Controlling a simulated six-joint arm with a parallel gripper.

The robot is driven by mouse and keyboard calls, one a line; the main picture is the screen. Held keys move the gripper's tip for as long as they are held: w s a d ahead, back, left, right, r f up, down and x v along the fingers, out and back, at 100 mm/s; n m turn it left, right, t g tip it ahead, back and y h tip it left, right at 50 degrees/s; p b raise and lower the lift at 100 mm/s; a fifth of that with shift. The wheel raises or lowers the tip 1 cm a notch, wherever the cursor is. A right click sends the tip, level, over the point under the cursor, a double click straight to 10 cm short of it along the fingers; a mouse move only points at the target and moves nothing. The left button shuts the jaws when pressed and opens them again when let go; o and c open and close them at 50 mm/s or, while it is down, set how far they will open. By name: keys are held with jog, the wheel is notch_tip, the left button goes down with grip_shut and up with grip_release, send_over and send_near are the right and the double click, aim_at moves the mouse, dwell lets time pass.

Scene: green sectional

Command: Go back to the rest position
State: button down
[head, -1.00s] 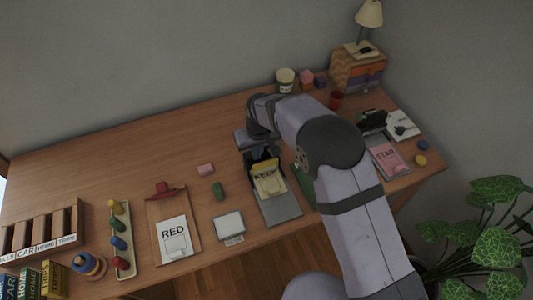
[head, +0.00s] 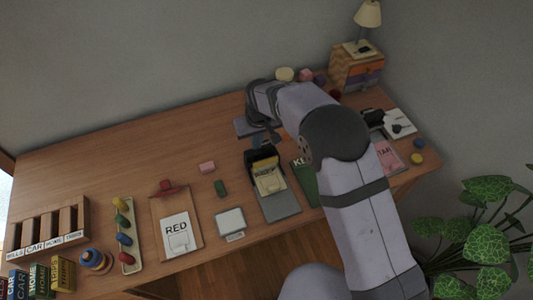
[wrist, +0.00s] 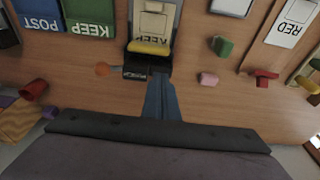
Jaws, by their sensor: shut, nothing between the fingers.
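My gripper (wrist: 161,80) shows in the wrist view as narrow blue-grey fingers, shut with nothing between them. Its tips appear near the black holder (wrist: 148,70) with a yellow edge, though I cannot tell the height gap. In the head view my gripper (head: 268,138) is partly hidden behind my wrist, just behind the same black holder (head: 263,160). A yellow card (head: 269,181) marked KEEP lies in front of that holder, on a grey board (head: 280,207).
Green (wrist: 88,17) and blue (wrist: 37,14) folders lie beside the board. A pink block (head: 207,167), a green block (head: 220,188) and a RED clipboard (head: 194,246) lie left. A drawer box (head: 357,70) with a lamp stands back right. The desk's back left is clear.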

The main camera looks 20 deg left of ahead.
jog(key=s+d+f+g+h, duration=0.2)
jog(key=s+d+f, duration=0.1)
jog(key=s+d, duration=0.45)
jog(key=s+d+f+g+h, duration=0.1)
jog(key=s+d+f, duration=0.2)
jog(key=s+d, duration=0.5)
jog(key=s+d+r+m+g, duration=0.1)
jog(key=s+d+r+m, duration=0.2)
jog(key=d, duration=0.6)
jog(key=s+d+r+m, duration=0.1)
jog(key=s+d+r, duration=0.2)
jog(key=d+r, duration=0.45)
jog(key=w+d+r+m+t+y, duration=0.1)
jog(key=w+d+r+m+t, duration=0.1)
jog(key=d, duration=0.7)
jog(key=w+r+m, duration=0.1)
jog(key=w+m, duration=0.1)
jog(key=m, duration=0.1)
jog(key=shift+w+r, duration=0.2)
jog(key=shift+r, duration=0.2)
